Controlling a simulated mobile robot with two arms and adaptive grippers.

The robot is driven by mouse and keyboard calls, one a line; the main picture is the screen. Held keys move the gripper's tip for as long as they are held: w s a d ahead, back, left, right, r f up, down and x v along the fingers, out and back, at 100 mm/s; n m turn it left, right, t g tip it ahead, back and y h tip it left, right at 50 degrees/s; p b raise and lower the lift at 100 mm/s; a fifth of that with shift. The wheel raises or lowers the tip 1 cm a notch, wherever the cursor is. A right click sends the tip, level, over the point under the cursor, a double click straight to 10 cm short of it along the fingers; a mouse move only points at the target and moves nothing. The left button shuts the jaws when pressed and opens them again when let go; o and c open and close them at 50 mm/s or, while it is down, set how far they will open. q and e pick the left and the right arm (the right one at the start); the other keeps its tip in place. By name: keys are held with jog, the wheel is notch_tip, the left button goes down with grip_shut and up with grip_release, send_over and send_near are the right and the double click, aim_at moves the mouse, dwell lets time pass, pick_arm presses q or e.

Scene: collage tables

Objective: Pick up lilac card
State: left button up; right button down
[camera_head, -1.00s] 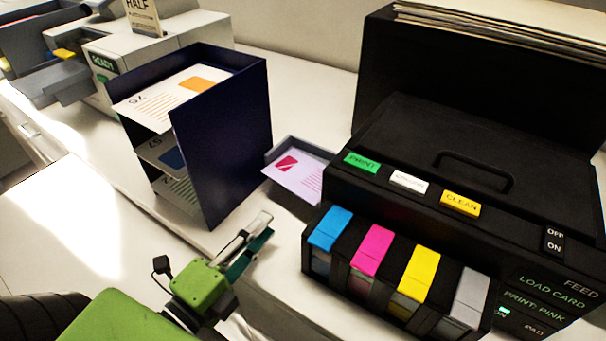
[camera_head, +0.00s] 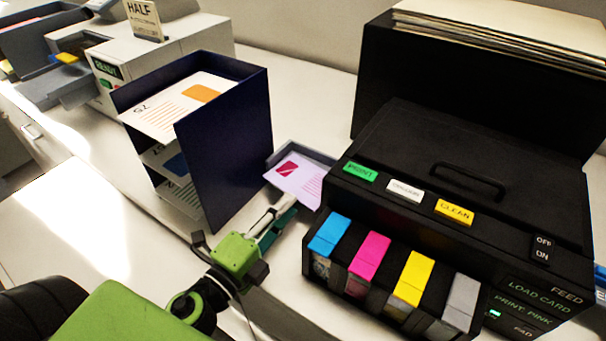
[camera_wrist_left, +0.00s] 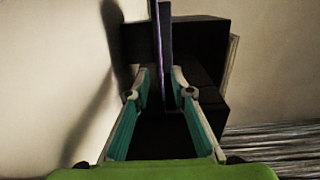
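The lilac card (camera_head: 296,181), with a dark pink mark and printed lines, lies in a small grey output tray (camera_head: 285,153) at the left side of the black printer. My left gripper (camera_head: 284,208) is just in front of the tray, pointing at the card. In the left wrist view the fingers (camera_wrist_left: 160,88) are apart with nothing clamped between them. There a thin purple edge, seemingly the card (camera_wrist_left: 161,55), shows edge-on ahead between the fingertips. Whether a finger touches the card or tray cannot be told. My right gripper is not in view.
A dark blue rack (camera_head: 225,150) of cards stands close left of the tray. The black printer (camera_head: 430,215) with coloured cartridges stands close right, so the gap is narrow. A white machine (camera_head: 165,55) is at the back left. White table is clear in front of the rack.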

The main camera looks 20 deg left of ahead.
aim_at(303, 179)
pick_arm(q)
jog(key=w, duration=0.1)
jog(key=w+p, duration=0.1)
jog(key=w, duration=0.1)
jog(key=shift+w+d+r+p, duration=0.2)
jog(key=shift+d+p, duration=0.1)
jog(key=shift+p, duration=0.1)
jog(key=shift+w+f, duration=0.15)
jog(key=shift+w, duration=0.2)
grip_shut()
